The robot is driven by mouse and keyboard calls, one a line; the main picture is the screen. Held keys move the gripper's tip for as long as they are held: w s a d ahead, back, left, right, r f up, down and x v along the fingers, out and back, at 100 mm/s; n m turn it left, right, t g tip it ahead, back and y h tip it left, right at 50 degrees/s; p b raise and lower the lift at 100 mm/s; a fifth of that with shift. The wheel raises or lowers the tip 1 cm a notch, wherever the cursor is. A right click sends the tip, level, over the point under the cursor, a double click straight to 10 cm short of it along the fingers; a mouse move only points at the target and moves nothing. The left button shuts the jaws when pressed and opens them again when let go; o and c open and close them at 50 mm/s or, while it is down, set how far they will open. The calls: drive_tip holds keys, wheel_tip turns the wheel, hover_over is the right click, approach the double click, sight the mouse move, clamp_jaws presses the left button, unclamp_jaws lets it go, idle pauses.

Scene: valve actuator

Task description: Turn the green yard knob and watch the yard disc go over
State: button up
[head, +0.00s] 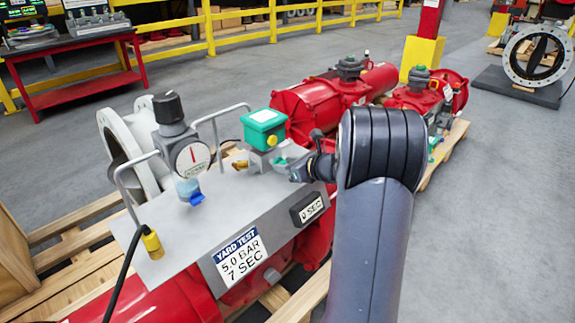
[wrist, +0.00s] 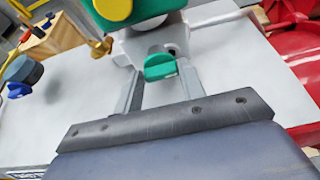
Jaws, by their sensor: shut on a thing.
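The green knob (wrist: 160,66) sits on a grey valve body (wrist: 125,42) in the wrist view, its flat grip lying roughly crosswise. It also shows small in the head view (head: 281,161). My gripper (wrist: 160,82) is shut on the green knob, one finger on each side of it. A yellow disc (head: 272,141) is on the box's front and is cut by the top edge of the wrist view (wrist: 113,8). My arm hides part of the plate's right side.
The grey plate (head: 226,215) carries a gauge (head: 193,158) with a black knob (head: 168,107), a blue lever (head: 196,198), wire handles and a "5.0 BAR 7 SEC" sign (head: 240,257). Red actuators (head: 310,106) stand behind. Open floor lies right.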

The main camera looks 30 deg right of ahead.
drive_tip(key=shift+f+b, duration=0.15)
drive_tip(key=shift+b, duration=0.45)
drive_tip(key=n+b, duration=0.1)
drive_tip(key=b, duration=0.1)
drive_tip(key=n+h+b, duration=0.1)
drive_tip(key=b, duration=0.3)
drive_tip(key=shift+s+a+f+n+t+h+b, duration=0.1)
drive_tip(key=shift+a+f+n+t+h+b, duration=0.2)
drive_tip(key=shift+n+h, duration=0.1)
drive_tip(key=n+t+h+b, duration=0.1)
drive_tip(key=n+b, duration=0.1)
drive_tip(key=b, duration=0.4)
drive_tip(key=shift+a, duration=0.2)
drive_tip(key=shift+s+n+h+b, duration=0.1)
drive_tip(key=shift+n+h+b, duration=0.35)
drive_tip(key=shift+b, duration=0.8)
drive_tip(key=shift+r+n+b, duration=0.2)
drive_tip(key=shift+n+b, duration=0.05)
drive_tip(key=shift+b, duration=0.1)
drive_tip(key=o, duration=1)
